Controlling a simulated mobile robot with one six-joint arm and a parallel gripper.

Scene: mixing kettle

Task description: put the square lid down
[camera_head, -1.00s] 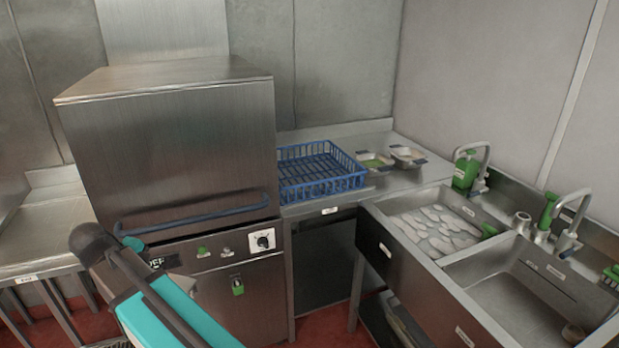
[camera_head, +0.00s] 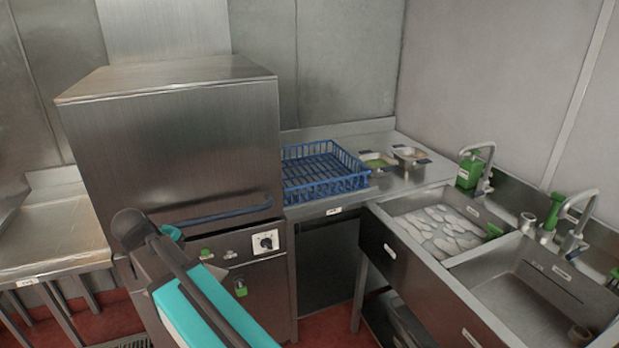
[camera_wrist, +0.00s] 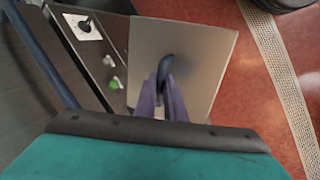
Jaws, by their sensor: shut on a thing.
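The square lid (camera_wrist: 205,55) is a flat grey plate with a dark handle (camera_wrist: 167,66) in its middle, seen in the wrist view. My gripper (camera_wrist: 164,92) is shut on this handle, its two purple-grey fingers close together around it. The lid hangs beside the front panel of the steel machine, with the red floor showing beyond its right edge. In the head view my arm is at lower left in front of the machine; my fingers are hidden there and the lid cannot be clearly made out.
The steel dishwasher (camera_head: 175,140) stands at left, its hood down. A blue rack (camera_head: 322,172) and small food trays (camera_head: 392,158) sit on the counter (camera_head: 385,188) behind. A sink (camera_head: 440,228) holding pale pieces is at right. A steel table (camera_head: 45,240) at far left has a bare top.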

